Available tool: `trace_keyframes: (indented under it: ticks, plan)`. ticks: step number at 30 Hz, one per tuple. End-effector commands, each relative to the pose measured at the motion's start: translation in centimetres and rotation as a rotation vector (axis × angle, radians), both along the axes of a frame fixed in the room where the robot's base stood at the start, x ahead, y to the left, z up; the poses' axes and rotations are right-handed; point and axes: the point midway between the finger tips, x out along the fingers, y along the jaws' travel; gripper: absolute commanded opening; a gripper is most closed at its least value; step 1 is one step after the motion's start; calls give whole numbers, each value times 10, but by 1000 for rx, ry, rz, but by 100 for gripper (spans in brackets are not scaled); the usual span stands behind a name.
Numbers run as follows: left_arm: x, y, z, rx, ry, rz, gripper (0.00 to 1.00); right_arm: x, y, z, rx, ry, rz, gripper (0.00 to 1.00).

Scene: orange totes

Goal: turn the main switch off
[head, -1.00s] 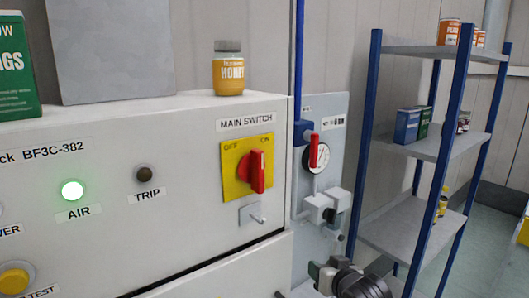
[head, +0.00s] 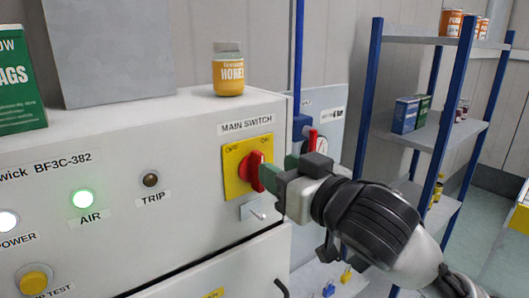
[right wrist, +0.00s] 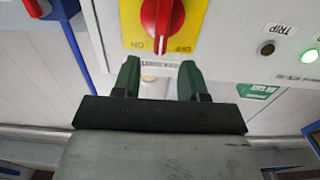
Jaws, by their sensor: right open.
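The main switch is a red rotary handle (head: 254,170) on a yellow plate (head: 233,179) marked OFF at left and ON at right, on the pale panel under a MAIN SWITCH label. The handle stands roughly upright. My left gripper is not in view.
A honey jar (head: 228,70) and a green box (head: 18,84) stand on the cabinet top. A small hasp (head: 255,210) sticks out below the switch. A red-handled valve (head: 314,141) and a blue-post shelf (head: 412,120) are to the right.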

Motion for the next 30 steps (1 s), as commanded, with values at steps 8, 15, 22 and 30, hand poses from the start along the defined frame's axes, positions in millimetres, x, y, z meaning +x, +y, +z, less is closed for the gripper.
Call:
trace_keyframes:
  ticks: [8, 15, 22, 30]
  plan:
    - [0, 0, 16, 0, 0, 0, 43, 33, 24, 2, 1, 1, -1, 43]
    - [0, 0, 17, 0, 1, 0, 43, 39, 29, 0, 0, -2, -1, 43]
    - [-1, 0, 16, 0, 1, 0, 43, 39, 28, 0, 1, -2, -1, 32]
    - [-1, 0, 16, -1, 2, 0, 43, 39, 28, 0, 1, -1, -1, 0]
